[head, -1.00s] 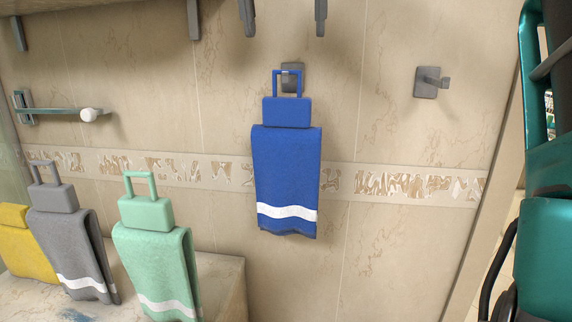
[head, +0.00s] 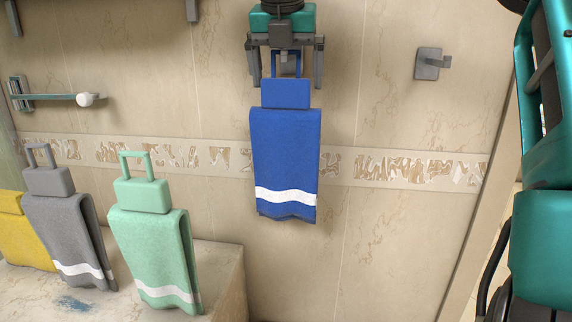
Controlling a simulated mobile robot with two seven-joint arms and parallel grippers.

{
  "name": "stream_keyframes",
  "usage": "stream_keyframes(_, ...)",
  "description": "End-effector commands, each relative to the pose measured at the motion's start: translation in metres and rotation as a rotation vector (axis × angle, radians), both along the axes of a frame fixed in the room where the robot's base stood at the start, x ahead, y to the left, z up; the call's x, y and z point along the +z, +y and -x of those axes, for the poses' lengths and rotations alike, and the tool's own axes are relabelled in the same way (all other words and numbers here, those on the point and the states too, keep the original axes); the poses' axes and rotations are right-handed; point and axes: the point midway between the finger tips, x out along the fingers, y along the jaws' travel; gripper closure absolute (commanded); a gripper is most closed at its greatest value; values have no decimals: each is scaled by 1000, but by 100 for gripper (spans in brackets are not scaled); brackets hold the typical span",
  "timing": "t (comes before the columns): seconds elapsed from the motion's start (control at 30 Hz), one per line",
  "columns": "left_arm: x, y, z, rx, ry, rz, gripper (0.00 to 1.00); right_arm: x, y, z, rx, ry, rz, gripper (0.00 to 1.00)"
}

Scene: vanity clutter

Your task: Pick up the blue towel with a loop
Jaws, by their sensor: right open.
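The blue towel (head: 284,150) hangs against the tiled wall in the middle of the head view. It has a white stripe near its bottom, a blue block on top and a rectangular blue loop (head: 299,66) above that. My right gripper (head: 287,84) comes down from the top, open, with one finger on each side of the loop. The fingers appear apart from the loop, though exact depth is hard to tell. The wall hook behind the loop is hidden by the gripper. My left gripper is not in view.
Green (head: 150,240), grey (head: 65,220) and yellow (head: 25,235) towels with top blocks stand on a stone counter (head: 222,270) at lower left. A bare wall hook (head: 428,64) is at right. A towel bar (head: 55,97) is at left.

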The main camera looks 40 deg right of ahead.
Motion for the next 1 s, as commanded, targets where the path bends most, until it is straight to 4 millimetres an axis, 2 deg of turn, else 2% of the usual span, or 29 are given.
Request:
stream_keyframes(0.23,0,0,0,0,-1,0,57,-1,0,-1,0,-1,0,1)
stream_keyframes(0.87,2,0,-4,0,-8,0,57,-1,0,0,0,-1,0,61)
stream_keyframes(1.0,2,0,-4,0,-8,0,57,0,0,0,1,-3,0,62)
